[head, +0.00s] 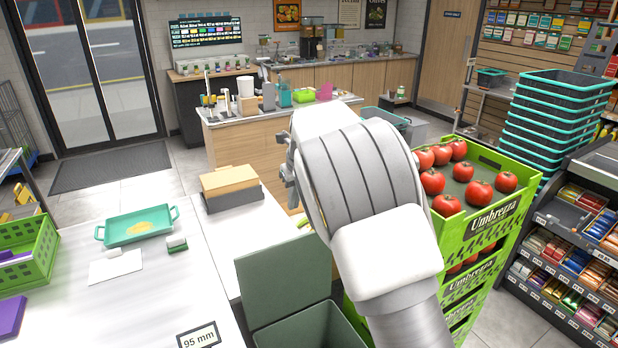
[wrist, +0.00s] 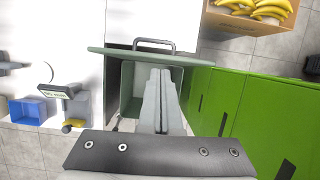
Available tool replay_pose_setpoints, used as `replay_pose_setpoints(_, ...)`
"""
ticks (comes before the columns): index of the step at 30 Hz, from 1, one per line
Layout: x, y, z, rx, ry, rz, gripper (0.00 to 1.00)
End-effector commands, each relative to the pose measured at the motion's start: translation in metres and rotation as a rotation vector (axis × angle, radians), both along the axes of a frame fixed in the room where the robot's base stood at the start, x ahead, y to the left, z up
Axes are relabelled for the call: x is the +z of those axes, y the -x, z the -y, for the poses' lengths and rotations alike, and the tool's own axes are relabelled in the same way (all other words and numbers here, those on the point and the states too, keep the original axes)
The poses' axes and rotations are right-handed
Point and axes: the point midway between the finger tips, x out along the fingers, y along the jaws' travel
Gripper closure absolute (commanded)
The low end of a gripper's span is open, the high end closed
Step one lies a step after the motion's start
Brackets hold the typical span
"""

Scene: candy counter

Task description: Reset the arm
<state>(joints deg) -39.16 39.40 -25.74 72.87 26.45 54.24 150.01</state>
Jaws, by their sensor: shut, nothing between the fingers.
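My arm, white and grey, reaches up the middle of the head view. It ends in a thick rounded wrist that hides most of my gripper. In the wrist view my gripper (wrist: 160,74) points away from the camera with its two grey fingers pressed together. It is shut and empty. Below it in that view is a grey-green bin (wrist: 131,92) with its lid raised.
The bin (head: 284,262) stands against the white counter (head: 150,285). Stacked green crates of tomatoes (head: 480,228) stand close on the arm's right. The counter holds a teal tray (head: 112,232), a green basket (head: 40,255) and a brown-topped box (head: 229,181). Bananas (wrist: 262,8) show in the wrist view.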

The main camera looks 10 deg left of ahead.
Motion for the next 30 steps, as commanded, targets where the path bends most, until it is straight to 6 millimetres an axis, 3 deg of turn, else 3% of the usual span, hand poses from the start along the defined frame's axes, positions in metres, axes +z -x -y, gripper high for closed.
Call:
replay_pose_setpoints(7,0.054,0.028,0.068,0.271,0.05,0.081,1.0)
replay_pose_setpoints(15,0.104,0.094,0.144,0.715,0.174,0.218,1.0)
replay_pose_setpoints(22,0.128,0.164,0.194,1.113,0.336,0.336,1.0)
replay_pose_setpoints(30,0.132,0.251,0.237,1.596,0.597,0.429,1.0)
